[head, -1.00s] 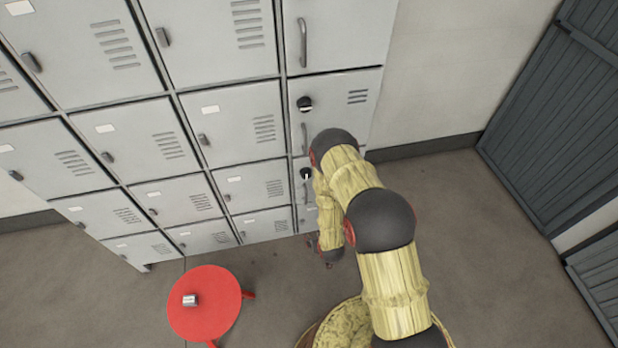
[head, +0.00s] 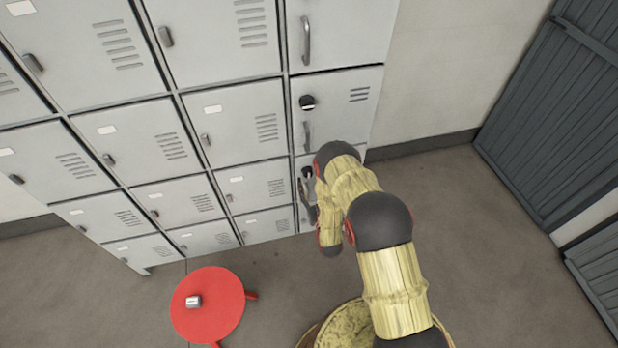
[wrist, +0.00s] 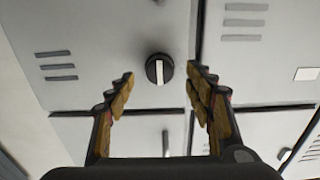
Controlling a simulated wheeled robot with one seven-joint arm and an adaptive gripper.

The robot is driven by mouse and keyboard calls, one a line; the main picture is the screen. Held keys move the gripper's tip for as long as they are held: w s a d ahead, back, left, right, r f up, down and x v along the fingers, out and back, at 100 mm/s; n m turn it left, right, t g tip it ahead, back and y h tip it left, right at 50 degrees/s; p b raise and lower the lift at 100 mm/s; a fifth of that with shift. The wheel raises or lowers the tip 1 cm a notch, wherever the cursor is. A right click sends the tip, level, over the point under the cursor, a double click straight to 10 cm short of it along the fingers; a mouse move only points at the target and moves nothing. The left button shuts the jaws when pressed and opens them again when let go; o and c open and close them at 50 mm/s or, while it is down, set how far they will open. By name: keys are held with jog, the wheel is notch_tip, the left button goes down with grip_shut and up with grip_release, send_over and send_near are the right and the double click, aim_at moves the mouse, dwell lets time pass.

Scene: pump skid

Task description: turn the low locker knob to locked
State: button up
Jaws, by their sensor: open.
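The low locker knob (wrist: 159,69) is a round black knob with a white bar. In the wrist view it sits on a grey locker door (wrist: 100,25), and the bar runs up and down in the picture. My gripper (wrist: 160,80) is open, with one finger on each side of the knob and a gap on both sides. In the head view the low knob (head: 307,172) is partly hidden behind my gripper (head: 309,200) and arm. A similar upper knob (head: 307,102) with a pale bar is on the door above.
Grey lockers (head: 140,140) with handles and vents fill the wall to the left. A red round stool (head: 208,318) with a small metal object (head: 193,301) on it stands on the floor at lower left. Floor to the right (head: 470,230) is clear, before a dark slatted door (head: 545,120).

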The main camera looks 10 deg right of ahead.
aim_at(308, 176)
jog(key=shift+w, duration=1.8)
jog(key=shift+c, duration=0.4)
jog(key=c, duration=1.1)
jog(key=shift+n+b, duration=0.4)
jog(key=n+b, duration=0.2)
jog(key=n, duration=0.1)
jog(key=shift+f+n, duration=0.1)
jog(key=shift+n, duration=0.2)
jog(key=n+b, duration=0.2)
jog(key=n, duration=0.2)
jog(key=shift+n, duration=0.3)
jog(key=n+b, duration=0.2)
jog(key=n, duration=0.2)
jog(key=shift+n, duration=0.3)
jog(key=shift+n+b, duration=1.05)
jog(key=shift+n, duration=1.15)
